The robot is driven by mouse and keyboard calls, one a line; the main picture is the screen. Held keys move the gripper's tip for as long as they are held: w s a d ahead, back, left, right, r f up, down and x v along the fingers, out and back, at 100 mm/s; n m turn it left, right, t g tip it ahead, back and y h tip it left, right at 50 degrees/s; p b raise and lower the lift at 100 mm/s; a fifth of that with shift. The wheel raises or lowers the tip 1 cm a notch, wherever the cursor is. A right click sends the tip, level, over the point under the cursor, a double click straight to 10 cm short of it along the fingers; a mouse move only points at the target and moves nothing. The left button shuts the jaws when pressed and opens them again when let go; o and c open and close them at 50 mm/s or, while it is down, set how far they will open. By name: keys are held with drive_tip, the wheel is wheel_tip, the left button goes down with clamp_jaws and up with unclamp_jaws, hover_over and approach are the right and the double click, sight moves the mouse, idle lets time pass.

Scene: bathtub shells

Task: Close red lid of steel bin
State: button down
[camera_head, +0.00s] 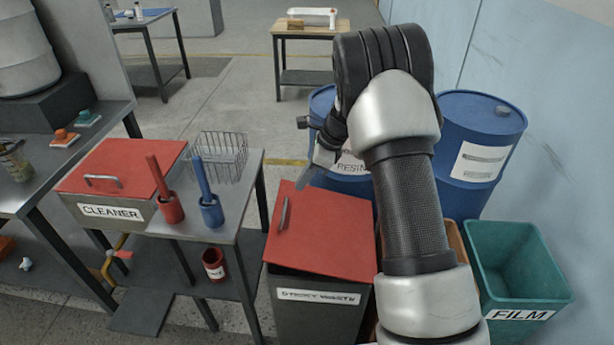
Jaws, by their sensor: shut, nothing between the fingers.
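Two bins with flat red lids are in view. One red lid (325,228) with a metal handle lies over the dark grey bin (320,312) labelled STICKY WASTE, at bottom centre. It looks down on the bin or nearly so; a small gap cannot be ruled out. The other red lid (125,165) lies flat over the grey metal bin (90,210) labelled CLEANER, at left. My gripper (304,180) is shut and empty, pointing down near the far left corner of the STICKY WASTE lid. I cannot tell whether it touches.
Blue drums (482,145) stand behind my arm by the wall. A teal bin (515,265) labelled FILM is at right. A steel table (215,240) at left holds a wire basket (219,155), a red-handled tool (168,205) and a blue-handled one (211,210).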

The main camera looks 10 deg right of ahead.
drive_tip(key=b+x, duration=0.1)
drive_tip(key=x, duration=0.8)
drive_tip(key=shift+f, duration=0.1)
